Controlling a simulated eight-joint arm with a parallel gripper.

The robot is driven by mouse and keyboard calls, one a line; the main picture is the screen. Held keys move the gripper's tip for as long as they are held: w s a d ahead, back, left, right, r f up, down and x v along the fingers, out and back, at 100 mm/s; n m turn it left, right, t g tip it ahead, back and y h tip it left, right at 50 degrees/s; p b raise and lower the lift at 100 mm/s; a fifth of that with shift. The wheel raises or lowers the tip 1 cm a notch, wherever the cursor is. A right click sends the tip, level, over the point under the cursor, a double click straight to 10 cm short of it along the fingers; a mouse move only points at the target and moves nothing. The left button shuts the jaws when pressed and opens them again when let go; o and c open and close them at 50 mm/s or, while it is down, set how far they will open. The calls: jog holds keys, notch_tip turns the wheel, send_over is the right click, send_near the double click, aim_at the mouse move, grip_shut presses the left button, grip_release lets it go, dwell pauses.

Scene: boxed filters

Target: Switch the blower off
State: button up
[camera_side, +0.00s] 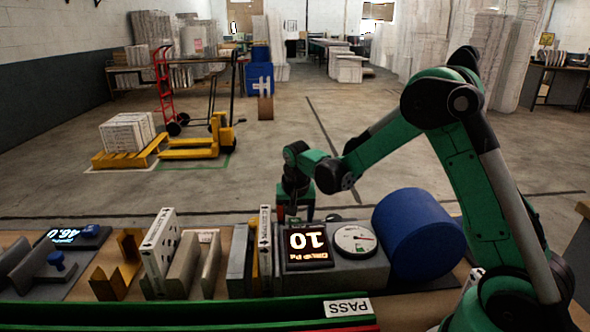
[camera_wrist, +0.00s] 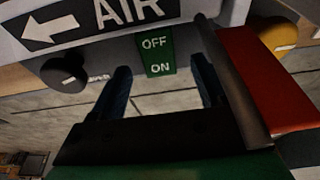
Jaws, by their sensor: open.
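The blower unit (camera_side: 345,272) is a grey housing with a "10" display (camera_side: 307,244), a round dial (camera_side: 355,239) and a blue drum (camera_side: 418,235) on its right. My gripper (camera_side: 295,215) is behind the display, its tips partly hidden. In the wrist view my gripper (camera_wrist: 163,88) has its two blue fingers spread apart with nothing clamped. A green OFF/ON plate (camera_wrist: 157,55) shows between the fingers, OFF above ON. A red block (camera_wrist: 262,78) with a grey bar beside it sits right of the fingers; I cannot tell whether it is the switch lever.
An AIR arrow label (camera_wrist: 92,18), a black knob (camera_wrist: 65,73) and a yellow part (camera_wrist: 280,37) border the wrist view. White filters (camera_side: 160,250) stand in slots left of the blower. A green rail (camera_side: 180,310) marked PASS runs in front.

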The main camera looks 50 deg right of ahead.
jog(key=shift+v, duration=2.4)
jog(key=shift+s+r, duration=0.1)
jog(key=shift+s, duration=0.15)
jog(key=s+a+r+n+t, duration=0.1)
jog(key=s+n, duration=0.1)
jog(key=s+a+r+n+t, duration=0.1)
jog(key=s+a+r+n, duration=0.1)
jog(key=s+a+r+n+t, duration=0.1)
jog(key=s+r+n, duration=0.1)
jog(key=s, duration=0.1)
jog(key=shift+a+r+t, duration=0.1)
jog(key=shift+a+t, duration=0.2)
jog(key=s+a+n, duration=0.1)
jog(key=s+a+n+t+y, duration=0.1)
jog(key=a, duration=0.1)
jog(key=s+a, duration=0.1)
jog(key=s, duration=0.1)
jog(key=shift+a+r+n+t+y, duration=0.3)
jog(key=shift+r+n, duration=0.05)
jog(key=shift+n, duration=0.05)
jog(key=shift+s+a+r, duration=0.1)
jog(key=shift+s+a, duration=0.15)
jog(key=shift+a, duration=0.15)
